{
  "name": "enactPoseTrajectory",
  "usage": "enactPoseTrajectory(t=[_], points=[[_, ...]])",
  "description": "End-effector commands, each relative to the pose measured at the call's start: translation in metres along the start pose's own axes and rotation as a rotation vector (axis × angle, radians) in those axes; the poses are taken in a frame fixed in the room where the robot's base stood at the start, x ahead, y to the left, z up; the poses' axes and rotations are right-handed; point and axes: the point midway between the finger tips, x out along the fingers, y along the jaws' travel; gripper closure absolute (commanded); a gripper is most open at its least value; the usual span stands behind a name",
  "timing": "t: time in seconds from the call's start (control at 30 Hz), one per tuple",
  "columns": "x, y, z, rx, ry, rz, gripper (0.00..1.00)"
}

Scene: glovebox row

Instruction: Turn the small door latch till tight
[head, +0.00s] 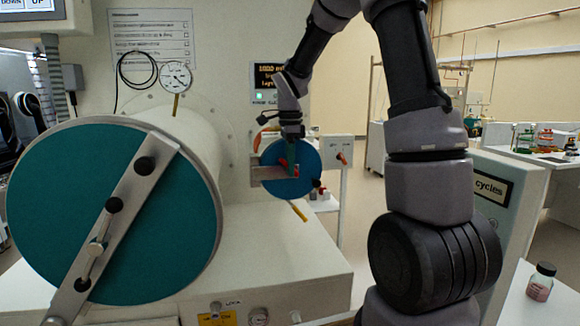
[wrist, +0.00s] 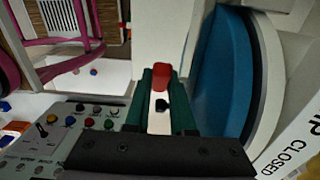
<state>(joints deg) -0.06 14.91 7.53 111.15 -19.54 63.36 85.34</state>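The small door (head: 307,183) is a blue disc in the middle of the head view; its blue side shows at the right of the wrist view (wrist: 222,75). A pale metal bar (head: 264,174) crosses its front. My gripper (head: 291,160) points down at the door's front. In the wrist view its two green fingers (wrist: 161,100) stand close against both sides of the small door latch, a pale strip with a red end (wrist: 161,77). The fingers look shut on it. Its far end and pivot are hidden.
A large teal door (head: 60,210) with a slanted metal bar fills the left. A white chamber ledge (head: 290,255) lies below. A control panel with coloured buttons (wrist: 85,122) shows at the wrist view's left. A jar (head: 541,282) stands at the right.

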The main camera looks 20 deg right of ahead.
Motion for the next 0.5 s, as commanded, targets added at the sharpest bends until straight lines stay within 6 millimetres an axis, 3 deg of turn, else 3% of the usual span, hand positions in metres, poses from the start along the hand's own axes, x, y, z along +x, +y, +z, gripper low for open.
enactPoseTrajectory(t=[0.27, 0.5], points=[[-0.0006, -0.0005, -0.0009, 0.002, -0.036, -0.002, 1.00], [-0.0009, -0.0006, -0.0036, 0.006, -0.170, -0.001, 1.00]])
